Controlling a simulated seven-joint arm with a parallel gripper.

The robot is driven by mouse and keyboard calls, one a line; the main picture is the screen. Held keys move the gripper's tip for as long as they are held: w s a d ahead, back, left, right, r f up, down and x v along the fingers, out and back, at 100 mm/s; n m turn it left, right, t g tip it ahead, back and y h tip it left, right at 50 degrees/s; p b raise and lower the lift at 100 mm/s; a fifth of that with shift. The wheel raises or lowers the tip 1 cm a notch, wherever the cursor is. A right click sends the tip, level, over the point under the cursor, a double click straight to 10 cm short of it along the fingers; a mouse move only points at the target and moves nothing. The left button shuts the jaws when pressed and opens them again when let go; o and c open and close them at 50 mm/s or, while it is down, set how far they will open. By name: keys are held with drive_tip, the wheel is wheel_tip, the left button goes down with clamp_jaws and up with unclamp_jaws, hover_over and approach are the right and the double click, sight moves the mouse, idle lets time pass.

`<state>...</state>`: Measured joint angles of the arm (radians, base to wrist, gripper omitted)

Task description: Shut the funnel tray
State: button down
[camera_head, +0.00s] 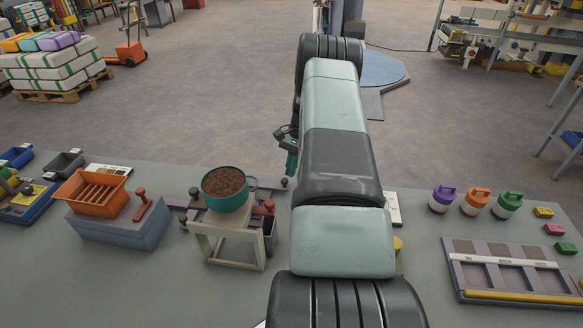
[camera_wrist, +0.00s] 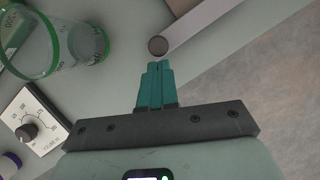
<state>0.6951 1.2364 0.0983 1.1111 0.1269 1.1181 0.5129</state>
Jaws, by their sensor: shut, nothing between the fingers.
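No part is marked as the funnel tray, and I cannot tell for sure which it is. A teal round hopper (camera_head: 226,205) full of brown grains stands on a pale frame (camera_head: 236,236) left of my arm. In the wrist view a pale grey bar (camera_wrist: 195,24) ends in a dark round knob (camera_wrist: 158,46). My gripper (camera_wrist: 157,66) has its teal fingers together and empty, with the tips close to that knob; contact is not clear. In the head view my gripper (camera_head: 288,165) is partly hidden behind my arm, over the bench's far edge.
A clear green-rimmed vessel (camera_wrist: 58,38) and a dial box (camera_wrist: 30,130) lie left of the fingers. An orange slatted bin (camera_head: 95,192) stands far left. Colourful lidded jars (camera_head: 475,201) and a compartment tray (camera_head: 510,270) are at right. Floor beyond the bench is open.

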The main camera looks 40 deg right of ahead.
drive_tip(key=s+a, duration=0.8)
drive_tip(key=s, duration=0.1)
drive_tip(key=shift+a, duration=0.35)
drive_tip(key=shift+w, duration=0.1)
